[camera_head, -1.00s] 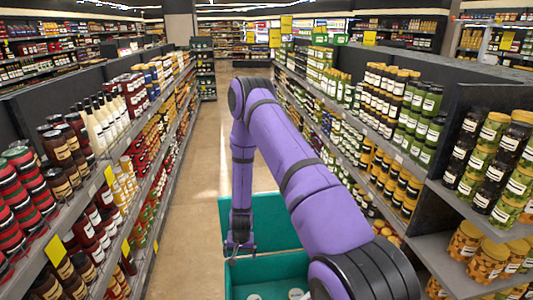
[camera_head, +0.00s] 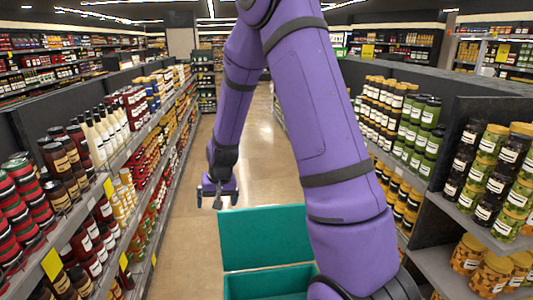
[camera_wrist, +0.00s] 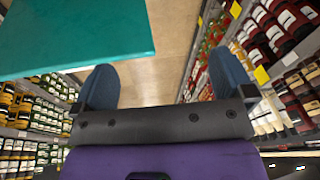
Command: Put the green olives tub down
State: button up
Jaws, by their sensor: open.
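My gripper (camera_head: 218,200) hangs above the aisle floor, left of the teal crate. In the wrist view, its two fingers are wide apart with nothing between them (camera_wrist: 162,80). The teal crate (camera_head: 268,268) is at the bottom of the head view, its upright teal panel (camera_head: 262,238) behind it, and my arm covers its right side. A teal surface also fills the upper left of the wrist view (camera_wrist: 80,35). I cannot pick out the green olives tub; the crate's floor is cut off by the picture edge.
Shelves of red and brown jars (camera_head: 62,175) run along the left. Shelves of green and yellow jars (camera_head: 490,165) stand on the right, partly behind my arm. The aisle floor (camera_head: 195,250) between them is clear.

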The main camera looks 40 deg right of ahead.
jog(key=s+a+r+n+t, duration=0.1)
jog(key=s+a+r, duration=0.1)
jog(key=s+r, duration=0.5)
jog(key=s+a+r+n, duration=0.1)
jog(key=s+a+r, duration=0.15)
jog(key=r, duration=0.85)
jog(key=s+r+n, duration=0.1)
jog(key=s+r, duration=0.2)
jog(key=s, duration=0.3)
jog(key=s+a+r+n+t, duration=0.1)
jog(key=s+r, duration=0.2)
jog(key=s, duration=0.4)
jog(key=s+a+r, duration=0.1)
jog(key=s+r, duration=0.3)
jog(key=s, duration=0.3)
jog(key=shift+s+n+h, duration=0.15)
jog(key=shift+n+h, duration=0.15)
jog(key=shift+n, duration=0.1)
jog(key=shift+c, duration=0.3)
